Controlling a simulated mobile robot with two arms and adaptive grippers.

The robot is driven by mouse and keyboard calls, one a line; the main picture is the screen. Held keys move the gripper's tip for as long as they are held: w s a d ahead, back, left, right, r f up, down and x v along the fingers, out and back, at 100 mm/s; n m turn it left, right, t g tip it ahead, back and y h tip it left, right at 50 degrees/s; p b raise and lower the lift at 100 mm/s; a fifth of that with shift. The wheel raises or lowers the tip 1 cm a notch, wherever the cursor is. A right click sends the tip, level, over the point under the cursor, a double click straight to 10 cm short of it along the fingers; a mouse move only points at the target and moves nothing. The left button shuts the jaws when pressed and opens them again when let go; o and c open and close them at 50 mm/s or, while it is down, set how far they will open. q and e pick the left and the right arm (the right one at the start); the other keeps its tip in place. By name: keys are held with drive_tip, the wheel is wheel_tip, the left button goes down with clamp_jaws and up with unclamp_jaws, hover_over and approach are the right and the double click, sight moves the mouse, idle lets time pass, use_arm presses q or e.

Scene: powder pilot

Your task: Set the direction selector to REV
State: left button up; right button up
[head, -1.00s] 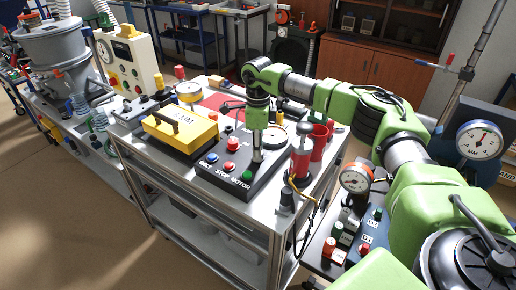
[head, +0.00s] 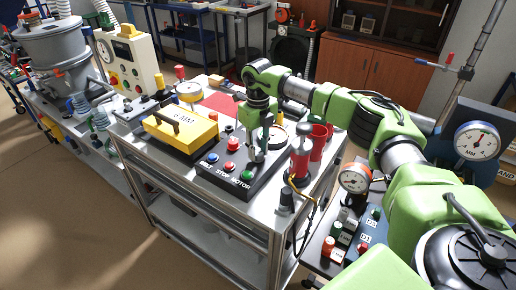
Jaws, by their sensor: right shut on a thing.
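A black control box (head: 226,181) stands on the metal cart, with blue, red and green buttons and white lettering along its front; STOP and MOTOR can be read. My right gripper (head: 258,156) reaches down onto the right back part of this box. It is shut on a small control there, which appears to be the direction selector. The gripper's fingers hide most of that control, so its setting cannot be read. My left gripper is not in view.
A yellow case (head: 181,131) sits left of the box. A red-and-black cylinder (head: 300,160) and red cups (head: 318,142) stand close on its right. A round gauge (head: 355,178) and more switches are nearer me. The floor left of the cart is clear.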

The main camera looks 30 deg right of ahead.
sight(258, 152)
drive_tip(key=shift+m, duration=0.5)
drive_tip(key=o, duration=1.1)
wheel_tip(258, 152, up, 12)
idle(0.4)
